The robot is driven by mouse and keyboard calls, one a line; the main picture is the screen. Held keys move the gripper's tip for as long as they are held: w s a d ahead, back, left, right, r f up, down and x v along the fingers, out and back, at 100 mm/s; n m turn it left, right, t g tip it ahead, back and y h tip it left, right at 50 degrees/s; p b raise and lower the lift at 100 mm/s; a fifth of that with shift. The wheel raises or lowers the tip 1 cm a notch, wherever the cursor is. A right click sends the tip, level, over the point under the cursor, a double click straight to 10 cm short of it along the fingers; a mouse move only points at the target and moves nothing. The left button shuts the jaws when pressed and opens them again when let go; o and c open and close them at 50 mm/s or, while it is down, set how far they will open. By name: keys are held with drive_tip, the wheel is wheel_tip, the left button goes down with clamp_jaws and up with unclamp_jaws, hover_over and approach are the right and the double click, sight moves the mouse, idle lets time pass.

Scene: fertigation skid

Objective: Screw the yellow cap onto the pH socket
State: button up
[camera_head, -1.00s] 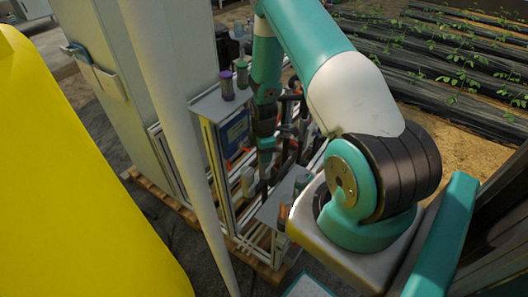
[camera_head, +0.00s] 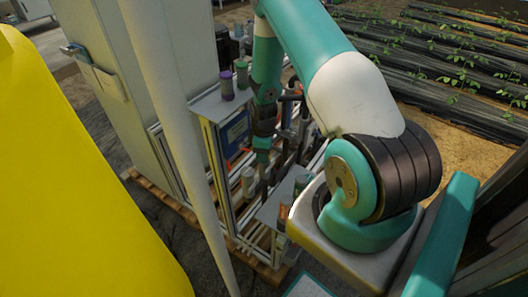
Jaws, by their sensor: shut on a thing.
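My gripper (camera_head: 262,172) points down in front of the skid frame, below my teal and black wrist. It is small and dark against the pipes. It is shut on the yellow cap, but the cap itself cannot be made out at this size. The pH socket cannot be told apart from the other fittings, so I cannot tell whether the cap touches it.
A grey shelf (camera_head: 207,106) holds a purple-topped container (camera_head: 227,86) and a green-topped one (camera_head: 242,75). A lower shelf (camera_head: 268,213) bears small containers. A pale post (camera_head: 180,140) and a large yellow object (camera_head: 75,190) stand in front at left.

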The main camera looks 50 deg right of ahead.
drive_tip(key=shift+m, duration=0.5)
drive_tip(key=shift+m, duration=2.7)
drive_tip(key=o, duration=0.9)
drive_tip(key=shift+c, duration=0.2)
drive_tip(key=shift+r, duration=0.15)
drive_tip(key=shift+r+p, duration=1.7)
drive_tip(key=shift+r, duration=0.45)
